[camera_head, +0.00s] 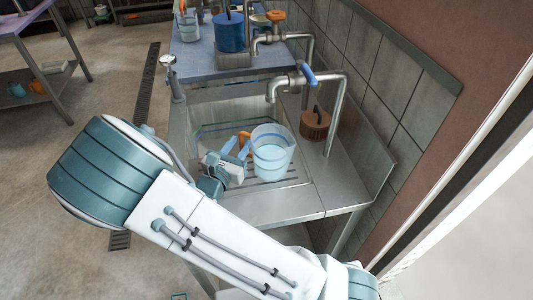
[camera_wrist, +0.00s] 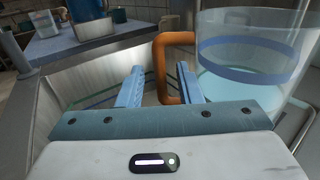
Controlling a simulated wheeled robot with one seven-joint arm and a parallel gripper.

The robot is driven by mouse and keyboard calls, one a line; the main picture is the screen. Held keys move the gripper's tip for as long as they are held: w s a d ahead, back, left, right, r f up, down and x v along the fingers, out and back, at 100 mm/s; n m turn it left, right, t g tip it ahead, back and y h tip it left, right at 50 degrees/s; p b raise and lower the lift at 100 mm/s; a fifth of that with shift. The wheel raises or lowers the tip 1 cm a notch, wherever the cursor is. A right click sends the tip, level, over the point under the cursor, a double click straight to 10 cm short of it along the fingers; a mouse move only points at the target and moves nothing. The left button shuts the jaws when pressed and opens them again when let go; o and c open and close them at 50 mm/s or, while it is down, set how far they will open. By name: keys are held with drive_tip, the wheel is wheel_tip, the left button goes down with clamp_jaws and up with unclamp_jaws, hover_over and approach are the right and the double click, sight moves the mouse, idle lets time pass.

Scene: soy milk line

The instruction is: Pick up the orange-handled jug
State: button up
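The jug (camera_head: 271,153) is clear, with a blue band near the top and pale liquid inside. It stands upright in the metal sink under the blue-handled tap. Its orange handle (camera_head: 243,140) faces left, towards my gripper. In the wrist view the jug (camera_wrist: 255,62) fills the upper right, and its orange handle (camera_wrist: 163,68) stands beyond and partly behind my right finger. My gripper (camera_wrist: 158,85) is open, its two blue fingers apart. The handle's lower end lies close to the right fingertip; I cannot tell whether they touch.
The metal sink (camera_head: 315,200) has a raised rim and a tap with a blue handle (camera_head: 309,75) above the jug. A brown block (camera_head: 315,124) stands to the right behind the jug. A blue container (camera_head: 229,33) and an orange-handled tap (camera_head: 275,16) are further back. A tiled wall bounds the right.

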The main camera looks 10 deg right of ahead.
drive_tip(key=shift+x, duration=1.05)
clamp_jaws()
drive_tip(key=shift+r, duration=0.1)
drive_tip(key=shift+r+p, duration=0.45)
drive_tip(key=shift+r, duration=4.5)
